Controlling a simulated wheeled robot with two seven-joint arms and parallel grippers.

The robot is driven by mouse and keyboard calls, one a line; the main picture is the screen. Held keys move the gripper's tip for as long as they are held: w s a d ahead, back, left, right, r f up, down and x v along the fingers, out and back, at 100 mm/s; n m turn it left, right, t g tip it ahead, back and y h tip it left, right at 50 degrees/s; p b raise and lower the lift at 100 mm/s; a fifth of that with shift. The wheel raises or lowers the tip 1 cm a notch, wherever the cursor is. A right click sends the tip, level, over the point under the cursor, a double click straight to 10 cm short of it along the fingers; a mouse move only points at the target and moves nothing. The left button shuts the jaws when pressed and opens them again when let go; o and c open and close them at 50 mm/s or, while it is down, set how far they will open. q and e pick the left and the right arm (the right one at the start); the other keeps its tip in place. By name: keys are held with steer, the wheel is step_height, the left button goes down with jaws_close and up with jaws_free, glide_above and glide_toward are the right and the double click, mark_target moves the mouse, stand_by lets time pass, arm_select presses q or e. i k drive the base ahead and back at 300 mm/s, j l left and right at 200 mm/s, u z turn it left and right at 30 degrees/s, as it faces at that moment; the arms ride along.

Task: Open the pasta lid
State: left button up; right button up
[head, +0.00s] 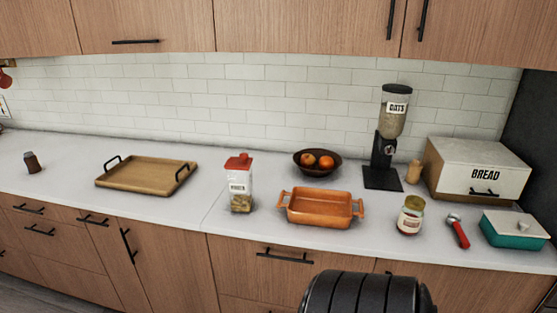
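A clear pasta jar (239,196) with a label on its front stands upright on the white counter, left of the orange baking dish. Its red lid (238,162) sits on top and looks closed. Some yellowish pasta shows in the lower part of the jar. Neither of my grippers shows in the head view, and nothing is touching the jar.
An orange baking dish (320,219) stands close right of the jar, with a fruit bowl (303,168) behind it. A wooden tray (140,188) lies to the left. An oats dispenser (384,178) and bread box (490,185) stand at right. Counter in front of the jar is clear.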

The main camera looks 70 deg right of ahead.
mark_target(242, 162)
steer(key=z, duration=1.7)
